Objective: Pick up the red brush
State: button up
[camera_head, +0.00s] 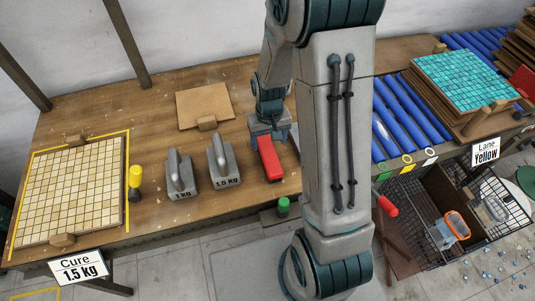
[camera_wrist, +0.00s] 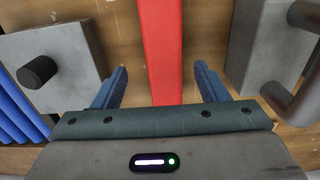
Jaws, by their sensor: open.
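A long red object, which looks like the red brush (camera_head: 269,160), lies on the wooden table under my arm. In the wrist view the red brush (camera_wrist: 162,40) runs up the middle of the picture, between my two blue fingers. My gripper (camera_head: 268,138) is at the far end of the brush in the head view. My gripper (camera_wrist: 161,70) is open, with a finger on each side of the red bar and gaps of wood showing. I cannot tell how far above the table the fingertips are.
The 1.5 Kg weight (camera_head: 220,162) stands close left of the brush, the 1 Kg weight (camera_head: 181,177) beyond. A grey block with a black knob (camera_wrist: 38,70) flanks the other side. Blue rolls (camera_head: 405,110) lie right. A tile sheet (camera_head: 72,190) lies far left.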

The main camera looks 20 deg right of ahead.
aim_at(267, 150)
jog(key=shift+s+a+f, duration=0.1)
jog(key=shift+s+f, duration=0.05)
jog(key=shift+f, duration=0.4)
jog(key=shift+a+f+p, duration=0.15)
jog(key=shift+f+p, duration=0.3)
jog(key=shift+f, duration=1.65)
jog(key=shift+c, duration=0.4)
jog(key=c, duration=1.1)
jog(key=shift+r, duration=0.2)
